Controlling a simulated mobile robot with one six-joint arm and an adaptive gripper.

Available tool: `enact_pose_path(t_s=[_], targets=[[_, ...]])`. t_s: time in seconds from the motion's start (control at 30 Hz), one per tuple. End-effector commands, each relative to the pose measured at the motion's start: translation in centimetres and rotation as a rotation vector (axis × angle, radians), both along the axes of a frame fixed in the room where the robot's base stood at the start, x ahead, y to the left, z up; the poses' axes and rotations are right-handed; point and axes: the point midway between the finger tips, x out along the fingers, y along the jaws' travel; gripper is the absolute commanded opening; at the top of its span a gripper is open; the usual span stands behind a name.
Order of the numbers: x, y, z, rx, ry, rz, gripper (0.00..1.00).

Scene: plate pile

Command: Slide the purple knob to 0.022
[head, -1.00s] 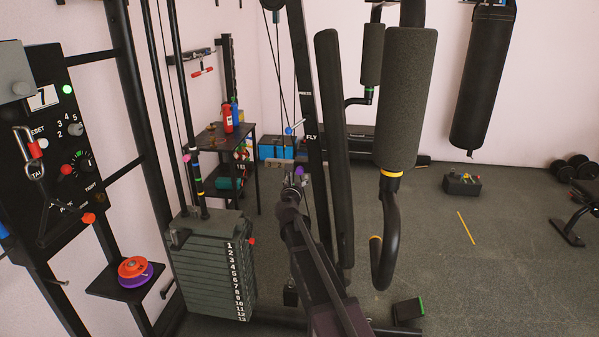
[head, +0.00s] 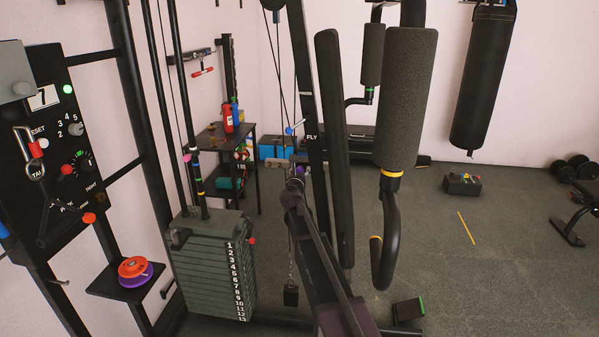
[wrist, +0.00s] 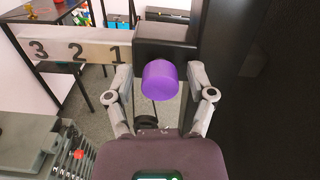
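The purple knob (wrist: 160,79) is a short round cylinder in the middle of the wrist view. It sits in front of a dark block (wrist: 166,42) at the right end of a pale bar (wrist: 70,49) marked 3, 2, 1. My gripper (wrist: 160,72) is open, with one finger on each side of the knob and a visible gap on both sides. In the head view my gripper (head: 294,183) is beside the dark upright marked FLY, small and partly hidden by my own arm. The knob cannot be made out clearly there.
A numbered weight stack (head: 215,270) stands to the left of my arm. A dark padded upright (head: 335,145) and a foam roller arm (head: 407,100) are close on the right. In the wrist view a large dark surface (wrist: 265,90) fills the right side.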

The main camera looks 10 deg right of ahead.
Motion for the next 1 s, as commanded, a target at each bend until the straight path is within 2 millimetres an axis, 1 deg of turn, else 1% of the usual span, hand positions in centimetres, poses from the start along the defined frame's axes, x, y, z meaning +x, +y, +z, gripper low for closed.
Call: enact_pose_path(t_s=[0.03, 0.07, 0.1, 0.17, 0.2, 0.37, 0.63, 0.93, 0.97, 1.0], targets=[[0.0, 0.0, 0.0, 0.0, 0.0, 0.0, 0.44], [0.0, 0.0, 0.0, 0.0, 0.0, 0.0, 0.35], [0.0, 0.0, 0.0, 0.0, 0.0, 0.0, 0.23], [0.0, 0.0, 0.0, 0.0, 0.0, 0.0, 0.05], [0.0, 0.0, 0.0, 0.0, 0.0, 0.0, 0.0], [-0.2, 0.1, 0.0, 0.0, 0.0, 0.0, 0.0], [-2.5, 0.7, 0.0, 0.0, 0.0, 0.001, 0.0], [-2.6, 0.8, 0.0, 0.001, 0.0, 0.0, 0.0], [-2.6, 0.8, 0.0, 0.001, 0.001, 0.0, 0.46], [-2.7, 0.8, 0.0, 0.001, 0.0, 0.0, 0.58]])
